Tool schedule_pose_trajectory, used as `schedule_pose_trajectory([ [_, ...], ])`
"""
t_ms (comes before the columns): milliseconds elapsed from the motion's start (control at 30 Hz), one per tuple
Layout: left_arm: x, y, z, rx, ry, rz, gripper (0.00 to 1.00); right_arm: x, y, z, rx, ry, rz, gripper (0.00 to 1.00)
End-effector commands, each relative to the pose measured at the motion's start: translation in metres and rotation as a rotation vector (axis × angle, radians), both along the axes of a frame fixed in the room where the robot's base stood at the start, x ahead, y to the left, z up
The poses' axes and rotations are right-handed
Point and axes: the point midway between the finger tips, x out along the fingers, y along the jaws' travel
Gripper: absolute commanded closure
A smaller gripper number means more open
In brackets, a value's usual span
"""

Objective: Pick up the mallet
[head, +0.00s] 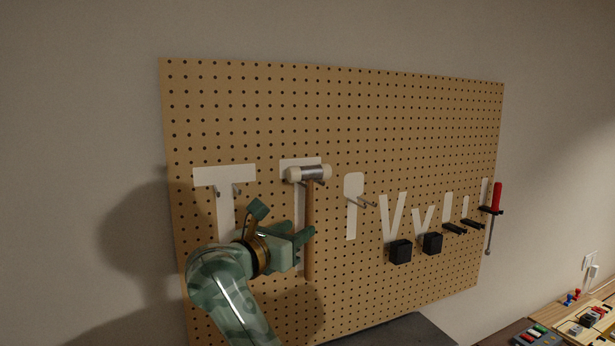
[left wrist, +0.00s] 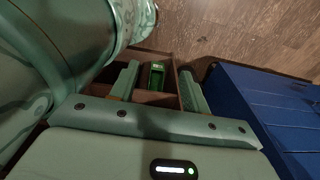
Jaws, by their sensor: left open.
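The mallet hangs upright on the pegboard (head: 420,130), its pale, silver-banded head (head: 308,173) at the top and its wooden handle (head: 310,210) pointing down. It sits over a white tool outline. My right gripper (head: 297,240) is at the handle, below the head, and a fingertip overlaps the handle. Whether the fingers close around it cannot be told. My left gripper (left wrist: 158,72) shows in the left wrist view, open and empty, far from the mallet and pointing down over a brown box.
Metal pegs (head: 365,203), black holders (head: 400,252) and a red-handled screwdriver (head: 496,198) are on the board. A bench with small parts (head: 575,325) is at lower right. In the left wrist view, a green item (left wrist: 156,76) lies in the brown box beside a blue cabinet (left wrist: 270,110).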

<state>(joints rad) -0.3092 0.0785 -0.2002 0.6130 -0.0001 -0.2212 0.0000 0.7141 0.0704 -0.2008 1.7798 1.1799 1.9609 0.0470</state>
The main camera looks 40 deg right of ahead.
Motion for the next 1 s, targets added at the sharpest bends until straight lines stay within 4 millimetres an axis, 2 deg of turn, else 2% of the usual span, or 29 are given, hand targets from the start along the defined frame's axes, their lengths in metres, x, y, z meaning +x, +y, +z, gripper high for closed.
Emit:
schedule_pose_trajectory([
  [100, 0.023, -0.002, 0.006, -0.004, -0.036, 0.001, 0.53, 0.002, -0.008, 0.001, -0.002, 0.001, -0.001, 0.61],
  [167, 0.026, -0.002, 0.011, -0.004, -0.041, 0.0, 0.53, 0.005, -0.015, 0.001, -0.004, 0.003, -0.002, 0.61],
  [300, 0.019, 0.0, 0.028, -0.002, -0.031, 0.001, 0.53, 0.013, -0.038, 0.002, -0.006, 0.004, -0.005, 0.61],
  [400, 0.011, 0.0, 0.03, -0.001, -0.019, 0.001, 0.53, 0.017, -0.05, -0.001, -0.004, 0.003, -0.002, 0.61],
  [667, 0.009, 0.0, 0.029, -0.001, -0.015, 0.0, 0.53, 0.019, -0.055, -0.005, 0.0, 0.001, 0.0, 0.61],
  [700, 0.009, 0.0, 0.029, -0.001, -0.015, 0.0, 0.53, 0.019, -0.055, -0.005, 0.0, 0.001, 0.0, 0.64],
  [833, 0.01, 0.0, 0.029, -0.001, -0.015, 0.0, 0.53, 0.019, -0.054, -0.005, 0.0, 0.001, 0.0, 1.0],
  [1000, 0.011, 0.0, 0.029, -0.001, -0.018, 0.0, 0.53, 0.019, -0.054, -0.004, -0.001, 0.001, -0.001, 1.0],
])
